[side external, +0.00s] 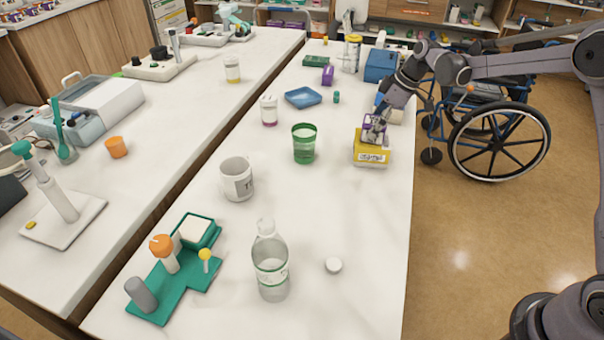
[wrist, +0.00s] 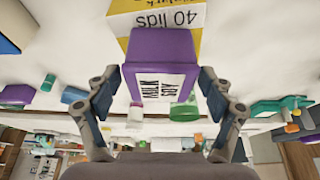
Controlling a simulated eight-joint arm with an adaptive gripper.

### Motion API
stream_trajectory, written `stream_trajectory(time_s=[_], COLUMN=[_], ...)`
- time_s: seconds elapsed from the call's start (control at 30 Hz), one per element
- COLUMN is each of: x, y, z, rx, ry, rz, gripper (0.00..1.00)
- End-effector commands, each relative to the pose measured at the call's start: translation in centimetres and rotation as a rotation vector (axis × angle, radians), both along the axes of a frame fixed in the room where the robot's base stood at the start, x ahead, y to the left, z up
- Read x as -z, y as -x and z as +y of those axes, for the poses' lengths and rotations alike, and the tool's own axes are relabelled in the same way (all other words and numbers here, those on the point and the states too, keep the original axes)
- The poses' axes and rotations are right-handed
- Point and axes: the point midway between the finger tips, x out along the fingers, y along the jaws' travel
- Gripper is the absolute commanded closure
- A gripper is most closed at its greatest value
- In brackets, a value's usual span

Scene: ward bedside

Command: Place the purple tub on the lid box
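The purple tub (wrist: 162,48) has a white label reading "MILK" and another word. In the side external view it (side external: 369,136) is over the yellow lid box (side external: 371,158), partly hidden by my gripper. My gripper (side external: 376,124) reaches in from the upper right. The lid box, marked "40 lids", shows just beyond the tub (wrist: 185,17). Whether the tub rests on the box top or hangs slightly above it is unclear.
A green cup (side external: 304,143) and a blue tray (side external: 303,97) stand left of the lid box. A blue box (side external: 380,65) is behind it. The counter's right edge runs close beside the lid box.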

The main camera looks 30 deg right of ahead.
Motion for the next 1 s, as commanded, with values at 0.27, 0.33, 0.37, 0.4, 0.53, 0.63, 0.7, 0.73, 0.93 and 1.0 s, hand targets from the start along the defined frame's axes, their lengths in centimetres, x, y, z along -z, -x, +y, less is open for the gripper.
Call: stream_trajectory(time_s=[0.27,0.33,0.37,0.4,0.53,0.63,0.7,0.73,0.93,1.0], x=[-0.6,-1.4,-1.8,-2.5,-4.9,-6.8,-8.0,-8.4,-10.7,-11.1], y=[0.1,0.3,0.5,0.6,1.4,1.9,2.3,2.4,3.1,3.2], z=[-0.1,-0.3,-0.5,-0.7,-1.4,-1.9,-2.3,-2.4,-3.1,-3.2], rx=[0.0,0.001,0.001,0.001,0.002,0.002,0.001,0.001,0.001,0.001], ry=[0.0,0.0,0.0,0.0,0.0,0.0,0.0,0.0,0.0,0.0], rz=[0.0,0.0,0.0,0.0,0.0,0.0,0.0,0.0,0.0,0.0], gripper=[0.19,0.19,0.19,0.19,0.19,0.19,0.19,0.19,0.19,0.19])
